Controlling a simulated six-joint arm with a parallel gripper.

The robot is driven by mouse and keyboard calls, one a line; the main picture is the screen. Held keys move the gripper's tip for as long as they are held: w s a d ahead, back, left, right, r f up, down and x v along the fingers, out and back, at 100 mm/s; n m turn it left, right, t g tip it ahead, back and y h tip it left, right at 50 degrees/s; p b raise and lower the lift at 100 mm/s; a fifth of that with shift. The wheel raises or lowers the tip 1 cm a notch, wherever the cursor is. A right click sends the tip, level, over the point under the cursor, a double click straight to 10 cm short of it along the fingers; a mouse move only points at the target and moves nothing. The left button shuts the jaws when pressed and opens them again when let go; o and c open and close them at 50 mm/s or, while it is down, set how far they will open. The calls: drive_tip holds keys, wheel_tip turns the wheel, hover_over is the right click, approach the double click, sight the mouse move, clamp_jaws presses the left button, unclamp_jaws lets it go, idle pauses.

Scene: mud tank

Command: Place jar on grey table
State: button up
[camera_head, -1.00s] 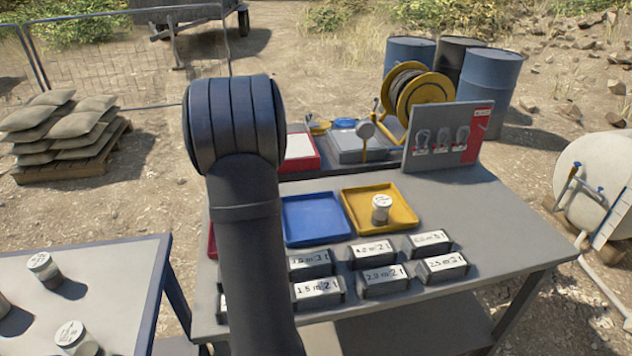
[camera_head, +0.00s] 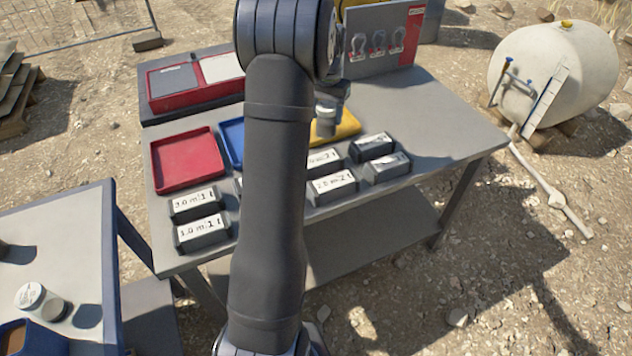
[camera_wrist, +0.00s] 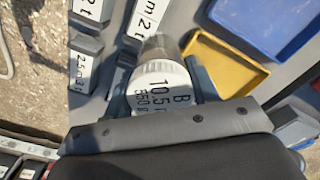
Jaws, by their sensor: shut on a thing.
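My gripper (camera_wrist: 165,125) is shut on a jar (camera_wrist: 160,88) with a white lid marked "B 10.5". In the wrist view the jar is beside the yellow tray (camera_wrist: 232,62). In the head view my gripper (camera_head: 330,100) is over the yellow tray (camera_head: 348,126), partly hidden by my arm; the jar (camera_head: 326,126) shows only as a small part below it. The grey table (camera_head: 430,125) lies under them, with bare room at its right. I cannot tell the jar's exact height above the tray.
Several dark labelled blocks (camera_head: 333,186) line the front of the grey table. A red tray (camera_head: 185,160) and a blue tray (camera_head: 232,140) lie at the left. A sign board (camera_head: 385,40) stands behind. A second table (camera_head: 85,240) holds another jar (camera_head: 40,300).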

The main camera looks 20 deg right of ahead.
drive_tip(key=s+d+r+m, duration=0.1)
drive_tip(key=s+d+m, duration=0.5)
drive_tip(key=s+d, duration=2)
hover_over(419, 162)
drive_tip(key=shift+f, duration=5.45)
drive_tip(key=shift+f, duration=0.1)
drive_tip(key=o, duration=1.4)
drive_tip(key=shift+a+f, duration=0.1)
drive_tip(key=shift+o, duration=0.4)
wheel_tip(419, 162, up, 12)
drive_tip(key=shift+r, duration=0.2)
